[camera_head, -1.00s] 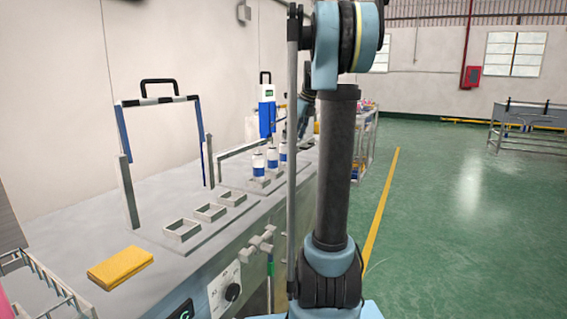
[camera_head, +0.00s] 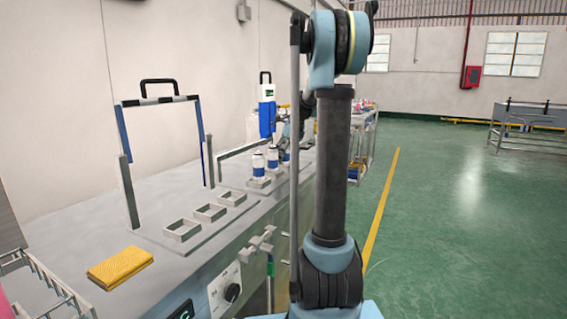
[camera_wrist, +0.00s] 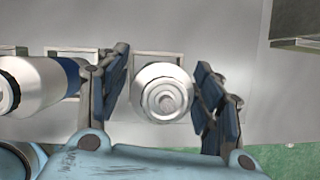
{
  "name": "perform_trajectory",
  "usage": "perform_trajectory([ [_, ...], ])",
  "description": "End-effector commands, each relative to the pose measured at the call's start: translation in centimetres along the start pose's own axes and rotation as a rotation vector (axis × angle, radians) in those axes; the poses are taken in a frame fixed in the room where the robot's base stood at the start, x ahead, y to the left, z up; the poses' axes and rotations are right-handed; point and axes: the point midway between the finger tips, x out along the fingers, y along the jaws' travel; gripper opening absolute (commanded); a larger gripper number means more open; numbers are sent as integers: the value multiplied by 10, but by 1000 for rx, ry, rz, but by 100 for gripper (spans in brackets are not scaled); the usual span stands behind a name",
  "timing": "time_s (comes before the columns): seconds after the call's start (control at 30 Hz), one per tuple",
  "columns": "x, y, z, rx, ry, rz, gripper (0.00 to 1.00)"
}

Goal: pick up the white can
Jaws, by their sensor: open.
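A white can (camera_wrist: 163,92) with a silver ringed top stands upright in a square holder (camera_wrist: 150,57), seen from above in the wrist view. My gripper (camera_wrist: 161,72) is open, with one finger on each side of the can and narrow gaps showing. A second can, white with a blue band (camera_wrist: 40,85), is just left of the left finger. In the head view, white-and-blue cans (camera_head: 258,166) (camera_head: 272,158) stand in a row on the bench. My gripper is at the row's far end there, mostly hidden by my arm, and partly covers the can there.
Empty square holders (camera_head: 182,230) line the nearer bench, with a yellow cloth-like block (camera_head: 120,267) at its front left. A blue and white press (camera_head: 267,110) stands behind the cans. Green floor lies open to the right.

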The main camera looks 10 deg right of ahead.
Motion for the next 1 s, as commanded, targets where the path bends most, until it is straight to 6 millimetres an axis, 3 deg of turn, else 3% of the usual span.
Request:
perform_trajectory([
  [0.23,1,0,0,0,0,0,58],
  [0.4,1,0,0,0,0,0,19],
  [0.47,1,0,0,0,0,0,9],
  [0.77,-1,0,0,0,0,0,9],
  [1.0,-25,0,10,0,0,0,9],
])
